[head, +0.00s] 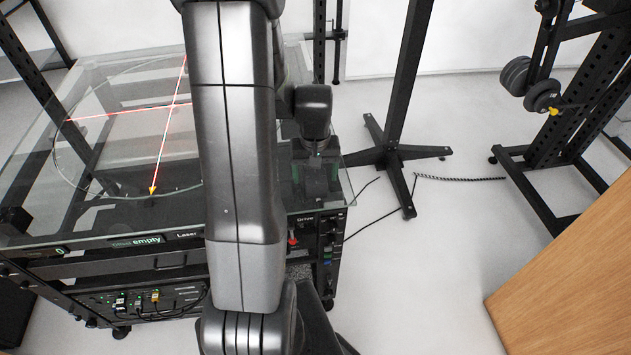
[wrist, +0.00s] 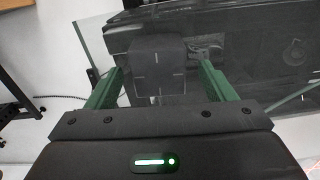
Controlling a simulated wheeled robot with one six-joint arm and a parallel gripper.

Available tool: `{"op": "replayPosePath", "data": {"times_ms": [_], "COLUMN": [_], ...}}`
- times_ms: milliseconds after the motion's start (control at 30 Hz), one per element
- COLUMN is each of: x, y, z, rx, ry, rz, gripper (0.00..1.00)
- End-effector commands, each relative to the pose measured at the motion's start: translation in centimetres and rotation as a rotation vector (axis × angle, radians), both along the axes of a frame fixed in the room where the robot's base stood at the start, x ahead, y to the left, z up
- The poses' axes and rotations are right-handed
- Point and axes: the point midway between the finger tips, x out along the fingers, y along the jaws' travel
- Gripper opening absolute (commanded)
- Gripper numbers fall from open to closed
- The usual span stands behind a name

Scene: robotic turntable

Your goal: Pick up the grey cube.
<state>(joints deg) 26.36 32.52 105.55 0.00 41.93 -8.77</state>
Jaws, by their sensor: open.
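The grey cube (wrist: 158,57) is dark grey with pale marks on its face. In the wrist view it is ahead of my gripper (wrist: 162,68), between the two green fingers. The fingers are open, with a gap on each side of the cube, and do not appear to touch it. How far the cube reaches down between them is hard to tell. In the head view my arm covers the middle of the picture, and my gripper is low over the right end of the turntable unit. I cannot make out the cube there.
The turntable unit has a glass top (head: 110,215) with red laser lines crossing on the left. Its display (head: 137,240) reads "empty". A black stand (head: 395,150) and a weight rack (head: 540,130) stand to the right. A wooden panel (head: 570,275) is at lower right. Cables lie on the open floor.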

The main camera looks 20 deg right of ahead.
Motion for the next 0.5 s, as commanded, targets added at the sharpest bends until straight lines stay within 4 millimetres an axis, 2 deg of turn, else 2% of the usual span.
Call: {"op": "replayPosePath", "data": {"times_ms": [200,500], "x": [-0.1,-0.1], "y": [-0.1,-0.1], "z": [-2.6,-3.3], "rx": [0.001,0.000], "ry": [0.003,-0.001], "rz": [0.000,0.000], "gripper": [0.76,0.76]}}
